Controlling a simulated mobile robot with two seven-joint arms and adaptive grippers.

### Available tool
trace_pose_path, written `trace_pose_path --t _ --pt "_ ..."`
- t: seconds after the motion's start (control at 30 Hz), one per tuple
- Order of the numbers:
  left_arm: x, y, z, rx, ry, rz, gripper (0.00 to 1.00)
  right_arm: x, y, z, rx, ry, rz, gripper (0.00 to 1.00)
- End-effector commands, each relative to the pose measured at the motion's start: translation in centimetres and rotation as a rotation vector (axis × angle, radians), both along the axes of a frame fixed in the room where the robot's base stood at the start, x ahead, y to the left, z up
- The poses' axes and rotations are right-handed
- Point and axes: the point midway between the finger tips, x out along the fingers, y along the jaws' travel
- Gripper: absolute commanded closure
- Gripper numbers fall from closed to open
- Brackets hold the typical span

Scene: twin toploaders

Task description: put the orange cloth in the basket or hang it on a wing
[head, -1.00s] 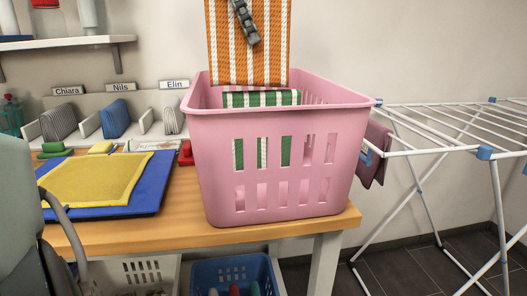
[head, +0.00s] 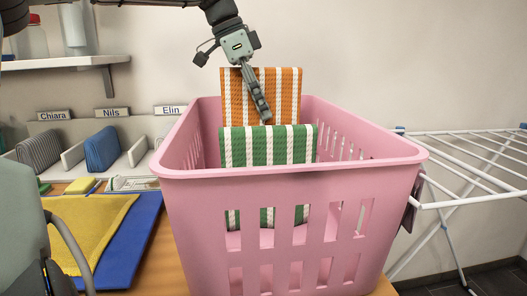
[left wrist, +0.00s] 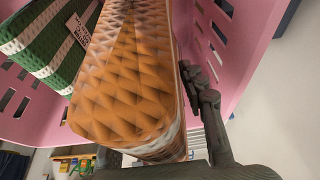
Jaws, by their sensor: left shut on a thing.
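The orange-and-white striped cloth (head: 287,98) hangs from my left gripper (head: 264,108) at the pink basket (head: 290,200). Its top stands above the far rim, and its lower part is hidden behind a green-and-white striped cloth (head: 270,147) in the basket. My left gripper is shut on the orange cloth. In the left wrist view the orange cloth (left wrist: 130,80) fills the middle, with the basket wall (left wrist: 255,50) around it and the green cloth (left wrist: 45,50) beside it. The white drying rack (head: 470,150) stands right of the basket. My right gripper is not in view.
A yellow cloth (head: 85,235) lies on a blue one (head: 135,240) left of the basket, on the wooden table (head: 165,275). Behind are slots with folded cloths and name labels. A shelf (head: 75,62) juts out at upper left. A dark reddish cloth (head: 411,203) hangs at the rack's near end.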

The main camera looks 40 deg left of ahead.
Motion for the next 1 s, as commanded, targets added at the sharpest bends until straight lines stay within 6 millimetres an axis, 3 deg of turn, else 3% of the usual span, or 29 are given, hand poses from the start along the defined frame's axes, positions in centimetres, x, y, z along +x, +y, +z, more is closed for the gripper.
trace_pose_path --t 0.1,0.27,0.5,1.0 --pt "0.0 0.0 -1.8 -0.002 0.001 0.000 0.88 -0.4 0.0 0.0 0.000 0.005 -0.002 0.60" --pt "0.0 0.0 -2.9 -0.001 0.000 0.002 0.88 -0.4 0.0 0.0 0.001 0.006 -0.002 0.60" --pt "0.0 0.0 -6.0 -0.001 0.001 0.001 0.88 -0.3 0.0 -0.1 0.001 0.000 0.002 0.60" --pt "0.0 0.0 -6.5 0.001 -0.001 0.000 0.88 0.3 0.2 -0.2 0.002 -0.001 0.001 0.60"
